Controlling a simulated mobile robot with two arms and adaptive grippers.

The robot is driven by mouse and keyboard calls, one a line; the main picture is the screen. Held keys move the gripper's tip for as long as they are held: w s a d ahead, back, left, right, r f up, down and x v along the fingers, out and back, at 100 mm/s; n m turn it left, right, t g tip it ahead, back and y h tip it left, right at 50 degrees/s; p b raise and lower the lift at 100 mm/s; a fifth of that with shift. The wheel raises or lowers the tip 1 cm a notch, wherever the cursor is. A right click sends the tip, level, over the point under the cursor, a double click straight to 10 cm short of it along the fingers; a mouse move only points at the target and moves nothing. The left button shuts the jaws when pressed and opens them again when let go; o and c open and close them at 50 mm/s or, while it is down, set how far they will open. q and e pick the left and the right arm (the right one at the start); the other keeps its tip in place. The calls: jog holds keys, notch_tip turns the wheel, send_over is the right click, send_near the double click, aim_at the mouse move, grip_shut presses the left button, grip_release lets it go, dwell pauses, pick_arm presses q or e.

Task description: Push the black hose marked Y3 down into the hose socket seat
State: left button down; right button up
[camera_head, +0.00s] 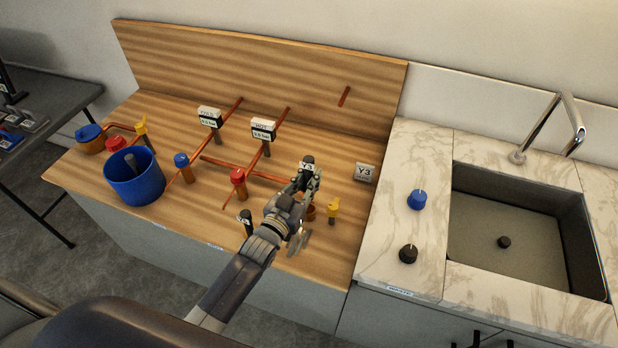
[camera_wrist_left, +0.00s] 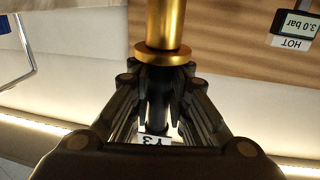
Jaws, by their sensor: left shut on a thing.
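The black hose marked Y3 (camera_head: 307,161) stands roughly upright in my left gripper (camera_head: 305,186). The wrist view shows the left gripper's fingers (camera_wrist_left: 160,85) shut around the black hose, with its white Y3 label (camera_wrist_left: 156,141) between them. The hose's end meets a brass-coloured flange (camera_wrist_left: 162,55) on a pipe, which appears to be the socket seat; how deep the hose sits cannot be told. In the head view a copper-coloured piece (camera_head: 311,213) shows just below the gripper, partly hidden. My right gripper is not in view.
A yellow valve (camera_head: 333,208) stands close right of the gripper, and a grey Y3 sign (camera_head: 364,173) behind it. Another labelled black piece (camera_head: 246,218) is left of my arm. Red pipes, a red-topped post (camera_head: 238,178) and a blue bucket (camera_head: 134,180) lie left. The sink (camera_head: 510,230) is right.

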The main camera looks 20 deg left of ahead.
pick_arm(q)
jog(key=shift+f+b, duration=3.3)
jog(key=shift+f, duration=0.75)
jog(key=c, duration=1.4)
grip_release()
jog(key=shift+c, duration=0.2)
jog(key=s, duration=0.2)
jog(key=s+a, duration=0.1)
jog(key=s, duration=0.4)
jog(key=shift+s+a, duration=0.2)
jog(key=shift+a, duration=0.05)
jog(key=shift+f, duration=0.1)
